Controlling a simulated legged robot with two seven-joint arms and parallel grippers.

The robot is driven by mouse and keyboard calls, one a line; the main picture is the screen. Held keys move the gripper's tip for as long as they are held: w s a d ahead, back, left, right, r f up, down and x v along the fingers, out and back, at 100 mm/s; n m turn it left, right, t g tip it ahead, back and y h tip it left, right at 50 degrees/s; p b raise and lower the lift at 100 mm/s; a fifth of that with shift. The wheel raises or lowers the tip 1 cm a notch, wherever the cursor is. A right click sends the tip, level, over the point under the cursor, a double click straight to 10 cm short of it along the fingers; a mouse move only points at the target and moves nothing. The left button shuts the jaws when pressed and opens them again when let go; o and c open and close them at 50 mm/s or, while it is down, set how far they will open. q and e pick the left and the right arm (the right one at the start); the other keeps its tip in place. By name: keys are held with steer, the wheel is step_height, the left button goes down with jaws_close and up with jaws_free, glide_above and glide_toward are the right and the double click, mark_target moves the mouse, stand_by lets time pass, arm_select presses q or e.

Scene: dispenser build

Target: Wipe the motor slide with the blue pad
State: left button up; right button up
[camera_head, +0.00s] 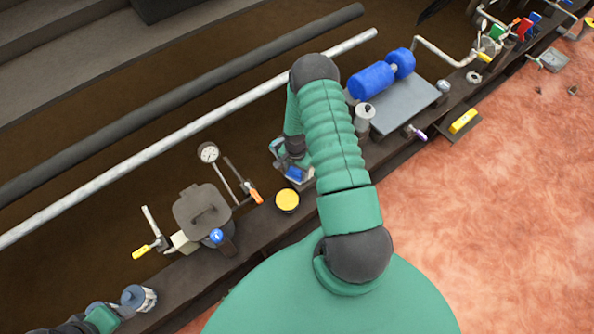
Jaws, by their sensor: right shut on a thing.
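The motor slide appears to be the flat grey plate (405,104) at upper right, with a blue motor (372,81) along its far edge. My right arm reaches up the middle of the head view and bends down to the left. My right gripper (291,166) is low over the dark bench, left of the plate and apart from it. It is shut on a small blue thing, apparently the blue pad (294,173); the arm partly hides it.
A yellow-topped round tin (287,200), a lidded dark pot (203,211) and a dial gauge (208,153) stand left of the gripper. A metal canister (364,115) stands by the plate's left edge. A purple-handled tool (417,133) lies near its front.

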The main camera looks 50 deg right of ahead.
step_height(320, 180, up, 3)
steer(key=shift+r+p, duration=0.2)
steer(key=shift+p, duration=0.95)
steer(key=shift+d+r+p, duration=0.2)
steer(key=shift+r+p, duration=0.4)
steer(key=shift+a+r+p, duration=0.15)
steer(key=shift+r+p, duration=0.45)
steer(key=shift+r, duration=0.25)
steer(key=shift+a+r+p, duration=0.1)
steer(key=shift+r+p, duration=0.5)
steer(key=shift+r, duration=0.25)
steer(key=shift+d, duration=0.1)
steer(key=shift+f, duration=0.1)
